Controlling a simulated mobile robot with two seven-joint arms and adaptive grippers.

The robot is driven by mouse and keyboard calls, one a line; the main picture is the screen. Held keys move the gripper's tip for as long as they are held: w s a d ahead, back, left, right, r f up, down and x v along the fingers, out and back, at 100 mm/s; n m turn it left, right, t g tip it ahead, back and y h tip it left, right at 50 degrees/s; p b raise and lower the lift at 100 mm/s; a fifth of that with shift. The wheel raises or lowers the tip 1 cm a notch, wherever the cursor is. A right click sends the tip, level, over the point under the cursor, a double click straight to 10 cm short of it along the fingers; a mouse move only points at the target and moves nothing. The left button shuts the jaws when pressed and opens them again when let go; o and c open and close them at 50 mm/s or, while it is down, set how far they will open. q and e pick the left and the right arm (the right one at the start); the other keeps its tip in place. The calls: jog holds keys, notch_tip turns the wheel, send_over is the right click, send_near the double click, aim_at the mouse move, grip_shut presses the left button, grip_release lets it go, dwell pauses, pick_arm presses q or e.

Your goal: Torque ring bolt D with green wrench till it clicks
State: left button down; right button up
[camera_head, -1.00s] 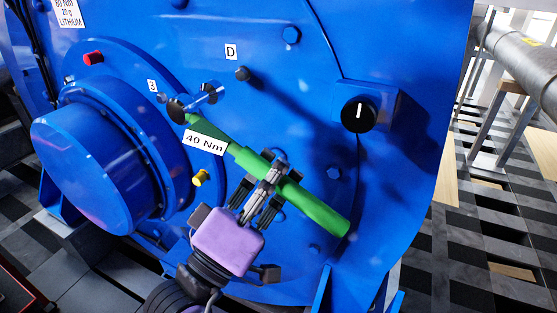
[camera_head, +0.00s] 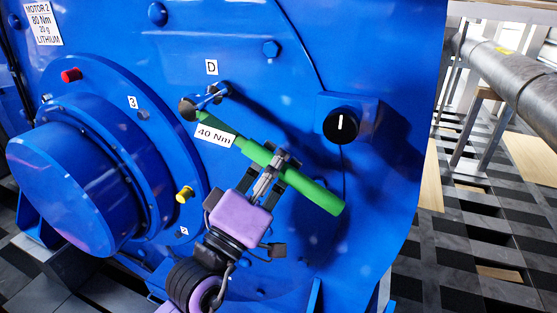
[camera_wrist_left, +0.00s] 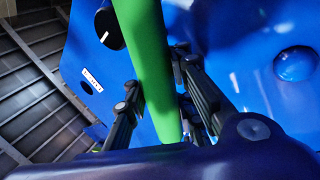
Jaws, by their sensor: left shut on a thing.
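The green wrench (camera_head: 317,192), labelled 40 Nm, slants across the blue motor face, its dark head at upper left. Its blue-grey socket (camera_head: 211,97) points up and right to the spot just below the D label (camera_head: 211,67). Ring bolt D is hidden there or merges with the socket's end; I cannot tell whether it is fully seated. My left gripper (camera_head: 274,170) is shut around the handle. In the left wrist view the green handle (camera_wrist_left: 148,55) runs between the fingers. My right gripper is not in view.
A black knob (camera_head: 340,124) on a blue box sticks out right of the wrench. A large round hub (camera_head: 75,190) with red (camera_head: 71,75) and yellow (camera_head: 184,194) plugs bulges at left. A grey pipe (camera_head: 510,75) is at far right.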

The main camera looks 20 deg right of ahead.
pick_arm(q)
jog(key=shift+r, duration=0.15)
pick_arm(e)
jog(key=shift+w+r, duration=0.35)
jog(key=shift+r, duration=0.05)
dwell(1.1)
pick_arm(q)
jog(key=shift+w+d, duration=0.7)
jog(key=shift+w, duration=0.25)
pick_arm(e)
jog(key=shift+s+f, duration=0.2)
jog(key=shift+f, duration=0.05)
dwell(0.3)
pick_arm(q)
jog(key=shift+w+a+f+m+g+b, duration=0.15)
jog(key=shift+a+f+m+g+b, duration=0.1)
jog(key=shift+f+m+b, duration=0.25)
jog(key=shift+w+a+f+m+g+b, duration=0.15)
jog(key=shift+a+f+m+g+b, duration=0.15)
jog(key=shift+f+m, duration=0.35)
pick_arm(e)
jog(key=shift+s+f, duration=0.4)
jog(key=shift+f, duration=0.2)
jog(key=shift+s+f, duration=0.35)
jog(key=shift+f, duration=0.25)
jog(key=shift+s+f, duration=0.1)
